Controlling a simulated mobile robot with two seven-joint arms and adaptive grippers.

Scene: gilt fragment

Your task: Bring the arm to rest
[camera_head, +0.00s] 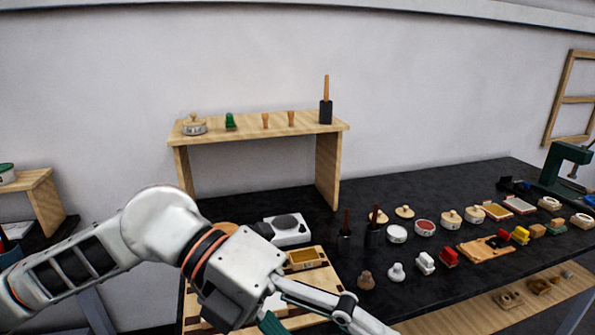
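My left arm comes in from the left and reaches over the front of the dark workbench. Its gripper (310,318) is at the bottom middle, in front of and partly over a wooden board (317,279). One long pale finger link points right and down, and a teal part shows below the gripper body. The fingertips run to or past the bottom edge, so I cannot see whether they are open or hold anything. My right arm and gripper are not in view.
A wooden shelf (255,136) stands at the back of the bench (440,201). A white scale-like device (288,230) and a yellow tray (304,258) are close beyond the gripper. Jars, stamps and blocks crowd the right side; a green press (566,170) stands far right.

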